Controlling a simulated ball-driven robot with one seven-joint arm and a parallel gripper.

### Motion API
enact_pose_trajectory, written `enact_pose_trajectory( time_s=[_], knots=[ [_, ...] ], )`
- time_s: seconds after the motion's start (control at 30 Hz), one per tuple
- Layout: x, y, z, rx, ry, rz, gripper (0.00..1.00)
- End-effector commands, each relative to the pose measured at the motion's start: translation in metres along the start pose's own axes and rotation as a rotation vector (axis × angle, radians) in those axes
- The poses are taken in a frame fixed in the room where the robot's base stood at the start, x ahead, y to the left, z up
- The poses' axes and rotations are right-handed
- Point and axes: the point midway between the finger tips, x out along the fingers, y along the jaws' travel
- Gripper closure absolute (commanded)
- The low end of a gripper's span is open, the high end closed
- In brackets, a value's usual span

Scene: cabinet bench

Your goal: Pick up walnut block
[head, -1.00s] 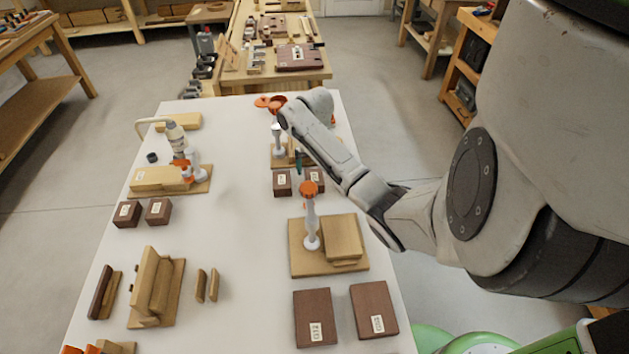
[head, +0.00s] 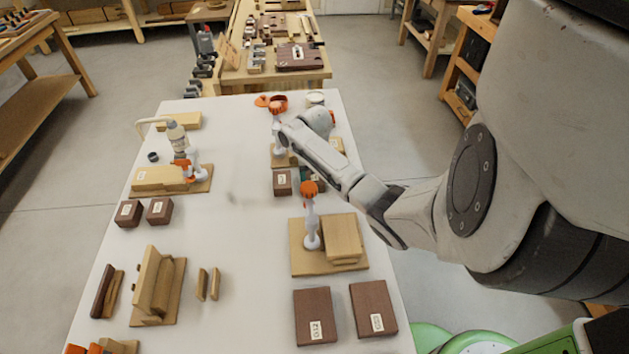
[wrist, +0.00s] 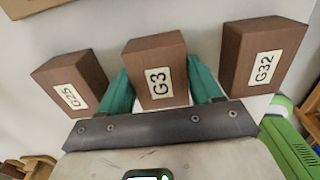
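Several dark brown walnut-coloured blocks are in view. In the wrist view a block labelled G3 (wrist: 154,68) sits between the teal fingers of my gripper (wrist: 157,85), one finger along each side. I cannot tell whether the fingers press on it or leave a small gap. A block labelled G25 (wrist: 70,84) is left of it and one labelled G32 (wrist: 264,56) is right of it, both outside the fingers. In the head view a small brown block (head: 281,182) shows beside my gripper, whose forearm and wrist hide much of that spot.
A wooden fixture with an orange-tipped clamp (head: 311,217) stands close in front. Two larger brown blocks (head: 312,316) (head: 373,307) lie nearer. Two more small brown blocks (head: 129,213) (head: 159,210) are at the left. The middle of the white table (head: 230,240) is clear.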

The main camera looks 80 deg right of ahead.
Motion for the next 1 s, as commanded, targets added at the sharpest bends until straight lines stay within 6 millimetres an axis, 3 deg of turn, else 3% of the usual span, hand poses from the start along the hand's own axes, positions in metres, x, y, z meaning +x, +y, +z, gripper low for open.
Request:
enact_pose_trajectory(
  time_s=[0.33,0.73,0.9,1.0],
  knots=[
    [0.000,0.000,0.000,0.000,0.000,0.000,0.68],
    [-0.007,0.001,0.000,-0.001,-0.001,0.001,0.69],
    [-0.029,0.001,0.001,-0.001,-0.004,0.003,0.69],
    [-0.047,-0.012,-0.006,0.004,-0.003,0.005,0.69]
  ],
)
